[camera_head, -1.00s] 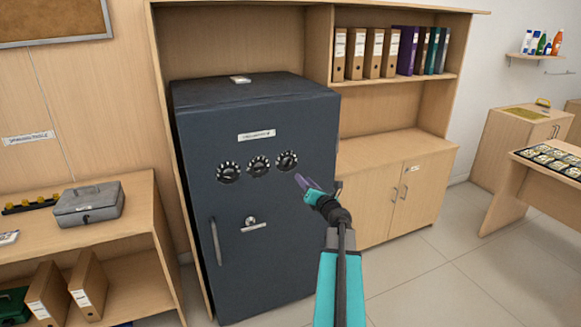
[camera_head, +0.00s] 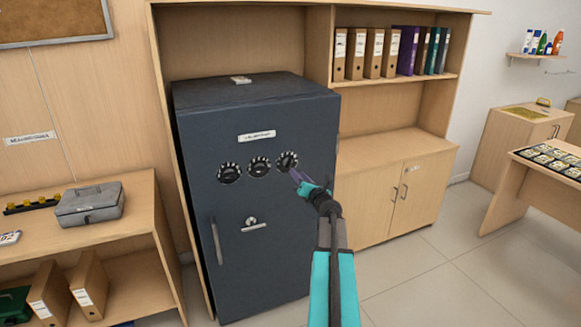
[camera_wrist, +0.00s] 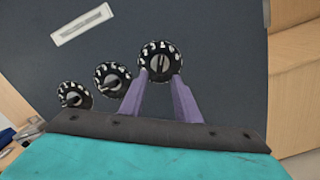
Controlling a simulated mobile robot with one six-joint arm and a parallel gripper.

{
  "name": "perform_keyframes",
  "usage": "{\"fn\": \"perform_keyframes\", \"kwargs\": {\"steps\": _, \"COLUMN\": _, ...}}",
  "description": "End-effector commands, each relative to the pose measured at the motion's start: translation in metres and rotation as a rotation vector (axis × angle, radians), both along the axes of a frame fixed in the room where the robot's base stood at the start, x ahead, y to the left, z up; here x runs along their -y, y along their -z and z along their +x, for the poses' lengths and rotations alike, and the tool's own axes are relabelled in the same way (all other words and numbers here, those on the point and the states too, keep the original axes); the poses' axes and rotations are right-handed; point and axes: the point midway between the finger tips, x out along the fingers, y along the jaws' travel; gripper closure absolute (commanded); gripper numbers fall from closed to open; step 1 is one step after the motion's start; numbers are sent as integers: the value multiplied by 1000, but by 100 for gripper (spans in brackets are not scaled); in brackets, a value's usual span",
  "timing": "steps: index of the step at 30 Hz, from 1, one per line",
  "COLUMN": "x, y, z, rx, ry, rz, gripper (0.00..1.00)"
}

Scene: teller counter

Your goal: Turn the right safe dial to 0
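The dark blue-grey safe (camera_head: 285,215) has a row of three black dials with white marks. The right safe dial (camera_head: 287,160) is the rightmost; in the wrist view it (camera_wrist: 160,62) shows a grey centre knob with a roughly upright dark slot. Its numbers are too small to read. My gripper (camera_head: 297,175) is just below and right of this dial. In the wrist view its two purple fingertips (camera_wrist: 159,78) are apart, one at each side of the dial's lower part. Nothing is between them, and I cannot tell whether they touch the dial.
The middle dial (camera_wrist: 113,78) and left dial (camera_wrist: 75,95) sit beside the right one. The safe handle (camera_head: 216,242) and a small lever (camera_head: 253,226) are lower on the door. A wooden cabinet (camera_head: 375,200) stands right of the safe. The floor in front is clear.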

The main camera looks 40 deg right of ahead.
Motion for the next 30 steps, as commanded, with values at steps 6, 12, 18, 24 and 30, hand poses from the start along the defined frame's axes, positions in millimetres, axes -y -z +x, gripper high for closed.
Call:
{"fn": "perform_keyframes", "kwargs": {"steps": 6, "x": 9, "y": -1, "z": 20, "rx": 0, "ry": 0, "rz": 1, "gripper": 70}}
{"fn": "perform_keyframes", "kwargs": {"steps": 12, "x": 16, "y": -1, "z": 37, "rx": 0, "ry": 0, "rz": 1, "gripper": 70}}
{"fn": "perform_keyframes", "kwargs": {"steps": 18, "x": 22, "y": 0, "z": 53, "rx": -1, "ry": -1, "rz": 0, "gripper": 70}}
{"fn": "perform_keyframes", "kwargs": {"steps": 24, "x": 29, "y": 0, "z": 68, "rx": 0, "ry": 1, "rz": 1, "gripper": 70}}
{"fn": "perform_keyframes", "kwargs": {"steps": 30, "x": 32, "y": 0, "z": 76, "rx": 0, "ry": 1, "rz": 1, "gripper": 70}}
